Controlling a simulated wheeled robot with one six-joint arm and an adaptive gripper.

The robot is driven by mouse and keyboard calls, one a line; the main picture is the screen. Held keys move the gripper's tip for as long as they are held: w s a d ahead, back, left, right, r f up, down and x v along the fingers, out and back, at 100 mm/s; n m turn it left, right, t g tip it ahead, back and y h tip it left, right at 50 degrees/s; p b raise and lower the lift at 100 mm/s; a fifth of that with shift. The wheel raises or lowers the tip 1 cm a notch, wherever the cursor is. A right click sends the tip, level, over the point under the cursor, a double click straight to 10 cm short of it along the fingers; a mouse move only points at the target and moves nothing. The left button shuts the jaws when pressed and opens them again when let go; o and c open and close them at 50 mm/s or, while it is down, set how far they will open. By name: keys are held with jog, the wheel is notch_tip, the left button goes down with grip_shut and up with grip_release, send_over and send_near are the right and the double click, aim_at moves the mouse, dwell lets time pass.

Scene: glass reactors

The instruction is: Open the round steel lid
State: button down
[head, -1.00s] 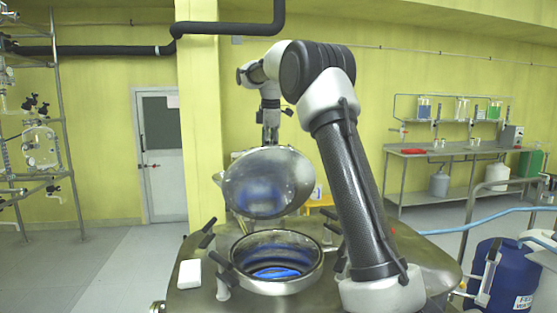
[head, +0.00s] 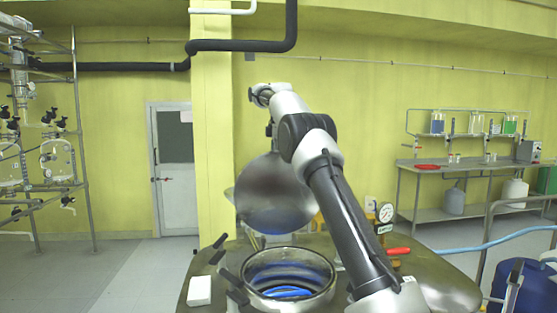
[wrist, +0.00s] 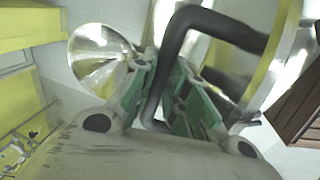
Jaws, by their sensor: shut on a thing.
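The round steel lid (head: 275,190) stands raised and nearly upright behind the open round mouth (head: 290,280) of the vessel. Blue shows inside the mouth. In the wrist view my gripper (wrist: 168,88) has its green-sided fingers closed around the bent black handle (wrist: 190,20). A steel rim, which looks like the lid's edge (wrist: 272,65), curves at the right of that view. In the head view my arm reaches over the right of the mouth, and the lid hides my fingers and the handle.
A white block (head: 200,290) lies on the steel top left of the mouth, near black clamp handles (head: 228,275). A pressure gauge (head: 384,212) and a red-handled valve (head: 398,251) stand at right. A blue drum (head: 515,285) and metal rails (head: 490,235) are farther right.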

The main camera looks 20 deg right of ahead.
jog(key=c, duration=1.4)
grip_release()
jog(key=shift+s, duration=0.1)
